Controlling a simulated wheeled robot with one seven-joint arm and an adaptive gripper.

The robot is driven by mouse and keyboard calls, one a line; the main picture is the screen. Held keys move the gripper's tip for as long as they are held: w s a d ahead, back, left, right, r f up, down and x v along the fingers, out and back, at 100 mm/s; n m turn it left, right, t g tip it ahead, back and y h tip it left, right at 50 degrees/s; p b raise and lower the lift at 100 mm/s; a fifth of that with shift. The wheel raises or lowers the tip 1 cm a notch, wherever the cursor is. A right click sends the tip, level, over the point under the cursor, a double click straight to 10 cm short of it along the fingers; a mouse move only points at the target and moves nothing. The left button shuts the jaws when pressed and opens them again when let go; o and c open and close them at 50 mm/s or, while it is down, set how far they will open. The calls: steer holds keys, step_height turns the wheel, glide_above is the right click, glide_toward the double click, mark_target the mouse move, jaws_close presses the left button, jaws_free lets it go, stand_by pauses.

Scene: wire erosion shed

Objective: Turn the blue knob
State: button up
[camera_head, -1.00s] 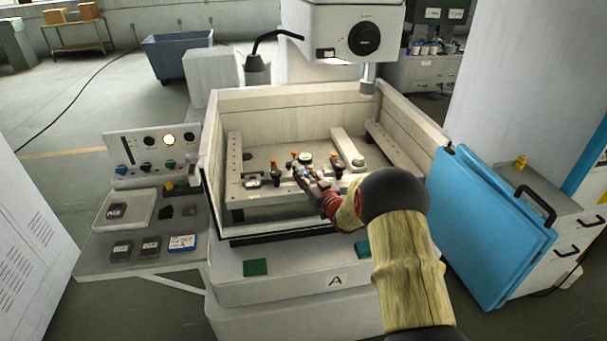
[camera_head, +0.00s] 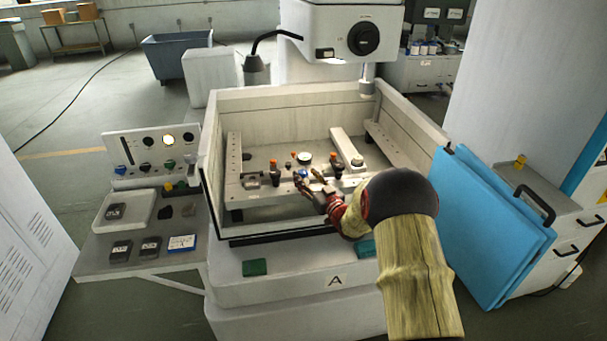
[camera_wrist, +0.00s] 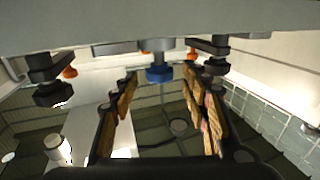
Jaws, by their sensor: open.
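A blue knob (camera_wrist: 160,73) shows in the wrist view, on the fixture inside the machine tank. In the head view a small blue spot (camera_head: 302,173) at my fingertips appears to be this knob, partly hidden. My gripper (camera_wrist: 159,84) is open in the wrist view, with one finger on each side of the picture and the knob in line with the gap. The knob looks a little beyond the fingertips, with no contact visible. In the head view my gripper (camera_head: 309,181) reaches in from the front right, small and partly hidden by my arm.
Dark clamps with orange knobs (camera_head: 273,166) and a round gauge (camera_head: 305,157) stand close to the blue knob. The tank wall (camera_head: 285,100) surrounds the fixture. A control panel (camera_head: 152,150) with another blue knob (camera_head: 120,170) stands left. A blue panel (camera_head: 485,225) stands right.

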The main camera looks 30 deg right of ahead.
steer(key=s, duration=0.9)
steer(key=shift+d, duration=0.15)
stand_by(1.1)
